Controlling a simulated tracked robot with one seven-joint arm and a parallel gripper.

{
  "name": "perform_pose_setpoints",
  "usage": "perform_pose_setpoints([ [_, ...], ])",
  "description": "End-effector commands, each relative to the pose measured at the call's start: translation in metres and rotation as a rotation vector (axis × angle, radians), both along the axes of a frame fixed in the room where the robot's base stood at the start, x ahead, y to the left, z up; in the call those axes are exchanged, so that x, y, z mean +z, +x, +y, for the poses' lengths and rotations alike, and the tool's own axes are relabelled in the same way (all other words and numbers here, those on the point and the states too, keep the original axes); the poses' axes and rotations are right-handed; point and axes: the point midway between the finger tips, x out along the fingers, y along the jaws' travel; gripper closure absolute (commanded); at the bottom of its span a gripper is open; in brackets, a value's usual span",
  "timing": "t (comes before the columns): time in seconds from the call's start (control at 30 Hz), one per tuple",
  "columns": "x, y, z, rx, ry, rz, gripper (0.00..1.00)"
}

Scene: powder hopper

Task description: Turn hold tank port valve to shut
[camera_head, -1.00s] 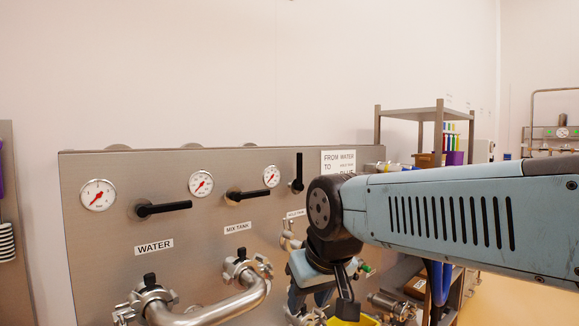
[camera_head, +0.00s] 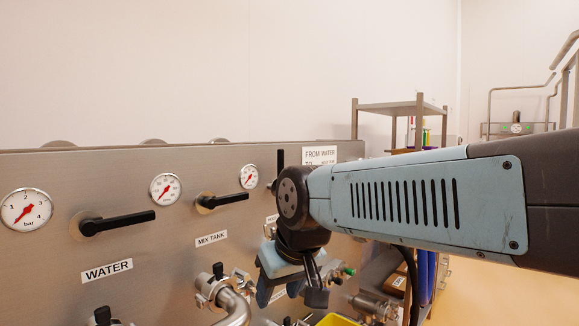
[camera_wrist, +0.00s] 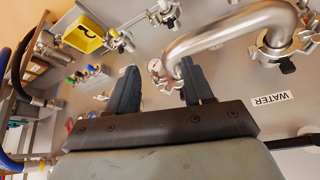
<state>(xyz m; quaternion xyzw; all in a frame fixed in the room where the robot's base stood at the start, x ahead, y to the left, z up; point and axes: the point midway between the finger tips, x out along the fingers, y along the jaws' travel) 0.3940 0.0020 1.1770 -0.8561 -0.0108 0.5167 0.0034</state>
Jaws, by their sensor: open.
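The steel panel (camera_head: 170,175) carries three black-handled valves. The water valve handle (camera_head: 118,222) and the mix tank valve handle (camera_head: 225,199) lie nearly level. The third handle (camera_head: 280,158), at the hold tank place, stands upright. My arm hides its lower part and most of the label below it (camera_head: 271,219). My gripper (camera_head: 300,285) hangs below my wrist in front of the panel's lower right, lower than the third handle and apart from it. In the wrist view my gripper (camera_wrist: 159,88) has its two dark fingers spread, with nothing held between them.
Gauges (camera_head: 26,209) sit beside the valves. A bent steel pipe (camera_wrist: 225,30) with clamps stands out from the panel close to my fingers. A yellow bin (camera_wrist: 83,33) lies beyond. A metal shelf (camera_head: 400,108) stands behind at right, with open floor (camera_head: 500,298) in front.

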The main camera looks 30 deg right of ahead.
Motion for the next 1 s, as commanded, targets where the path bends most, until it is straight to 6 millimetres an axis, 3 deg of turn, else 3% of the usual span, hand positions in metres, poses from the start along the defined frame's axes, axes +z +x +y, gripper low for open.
perform_pose_setpoints([
  [0.17,0.009,0.025,0.016,0.073,0.103,0.028,0.49],
  [0.3,0.026,0.061,0.021,0.175,0.231,-0.003,0.49],
  [0.53,0.068,0.137,0.002,0.311,0.401,-0.206,0.49],
  [0.67,0.095,0.182,-0.029,0.356,0.442,-0.389,0.49],
  [0.77,0.115,0.215,-0.064,0.369,0.437,-0.551,0.49],
  [0.9,0.142,0.253,-0.123,0.356,0.376,-0.777,0.49],
  [1.0,0.156,0.27,-0.163,0.334,0.31,-0.905,0.49],
])
